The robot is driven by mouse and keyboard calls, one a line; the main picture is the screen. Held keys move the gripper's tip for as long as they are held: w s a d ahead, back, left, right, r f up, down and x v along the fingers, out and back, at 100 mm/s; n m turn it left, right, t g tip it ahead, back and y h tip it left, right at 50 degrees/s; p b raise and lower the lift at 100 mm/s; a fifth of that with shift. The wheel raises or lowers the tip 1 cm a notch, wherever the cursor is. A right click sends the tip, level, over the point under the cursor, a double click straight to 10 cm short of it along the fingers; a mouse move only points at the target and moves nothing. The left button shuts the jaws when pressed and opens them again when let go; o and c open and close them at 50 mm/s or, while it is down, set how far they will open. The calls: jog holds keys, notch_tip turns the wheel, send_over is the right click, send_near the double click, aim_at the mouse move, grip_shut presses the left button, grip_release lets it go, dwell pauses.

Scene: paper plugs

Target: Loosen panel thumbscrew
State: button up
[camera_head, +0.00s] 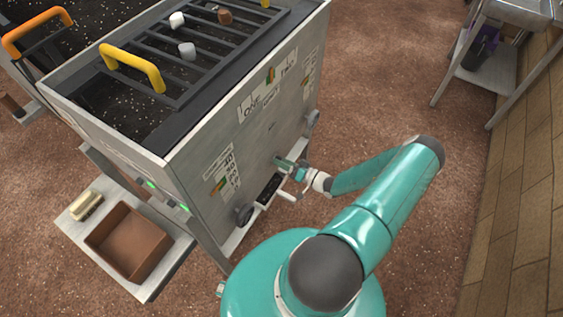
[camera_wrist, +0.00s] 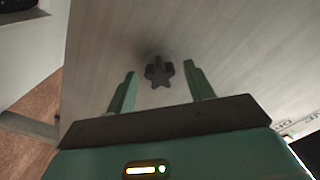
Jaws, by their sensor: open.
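The panel thumbscrew (camera_wrist: 158,72) is a dark, star-shaped knob on a pale disc, standing out from a light grey panel (camera_wrist: 225,50). In the wrist view it sits between the two green fingertips of my gripper (camera_wrist: 160,70), with a gap showing on each side. My gripper is open and holds nothing. In the head view my gripper (camera_head: 287,165) is close to the grey side panel (camera_head: 215,150) of a large bin. The thumbscrew cannot be made out there; my gripper and wrist are around that spot.
Dark round parts (camera_head: 244,214) (camera_head: 312,118) and a black strip (camera_head: 269,190) sit along the panel's lower edge. A side shelf (camera_head: 150,287) holds a brown tray (camera_head: 128,240) and a pale block (camera_head: 86,205). A metal stand (camera_head: 490,75) is at upper right. Open floor (camera_head: 400,90) lies between.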

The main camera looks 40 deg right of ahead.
jog(key=shift+s+d, duration=0.1)
jog(key=shift+v, duration=1.9)
jog(key=shift+v, duration=1.95)
jog(key=shift+s, duration=0.1)
jog(key=v, duration=1.3)
jog(key=shift+s, duration=0.4)
jog(key=shift+r, duration=0.1)
